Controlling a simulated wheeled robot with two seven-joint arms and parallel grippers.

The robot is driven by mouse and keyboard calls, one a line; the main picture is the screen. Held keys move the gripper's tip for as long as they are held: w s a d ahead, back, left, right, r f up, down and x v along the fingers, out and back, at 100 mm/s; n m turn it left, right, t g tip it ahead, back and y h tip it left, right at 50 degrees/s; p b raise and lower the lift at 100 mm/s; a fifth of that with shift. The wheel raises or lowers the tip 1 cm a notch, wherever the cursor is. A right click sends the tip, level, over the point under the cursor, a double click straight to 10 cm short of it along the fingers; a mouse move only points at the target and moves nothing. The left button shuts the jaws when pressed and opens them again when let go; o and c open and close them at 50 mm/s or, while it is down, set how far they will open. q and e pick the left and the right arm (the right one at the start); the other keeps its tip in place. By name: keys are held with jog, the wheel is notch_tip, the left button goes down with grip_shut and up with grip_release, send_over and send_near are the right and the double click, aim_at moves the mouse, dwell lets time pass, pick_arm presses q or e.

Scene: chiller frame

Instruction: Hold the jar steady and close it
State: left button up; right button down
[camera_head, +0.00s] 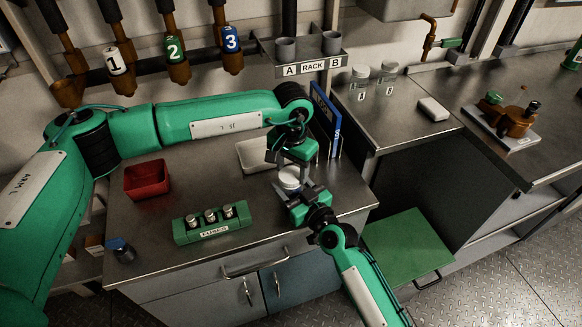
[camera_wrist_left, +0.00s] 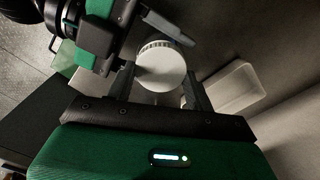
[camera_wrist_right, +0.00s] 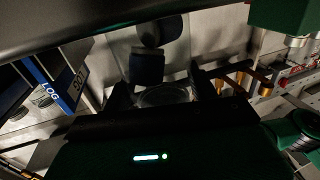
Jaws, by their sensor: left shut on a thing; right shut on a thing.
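The white round lid (camera_head: 290,178) with a ribbed edge is above the worktop, below my left gripper (camera_head: 296,165). In the left wrist view the lid (camera_wrist_left: 161,68) sits between my left fingers, which are shut on it. My right gripper (camera_head: 296,190) reaches in from the front right, just below the lid, and is shut on the jar. In the right wrist view a clear glass round edge of the jar (camera_wrist_right: 163,96) shows between the right fingers. Most of the jar is hidden by the grippers. I cannot tell whether the lid is fully seated.
A green fuse block (camera_head: 212,222), a red bin (camera_head: 147,179) and a dark blue-capped item (camera_head: 121,249) stand on the worktop. A white tray (camera_head: 253,153) and a blue log book (camera_head: 326,118) are behind my grippers. Two clear jars (camera_head: 359,76) stand on the right counter.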

pick_arm(q)
jog(key=m, duration=0.4)
jog(key=shift+m, duration=0.3)
jog(key=o, duration=0.9)
jog(key=shift+s, duration=0.1)
jog(key=shift+r, duration=2.3)
jog(key=shift+c, duration=0.2)
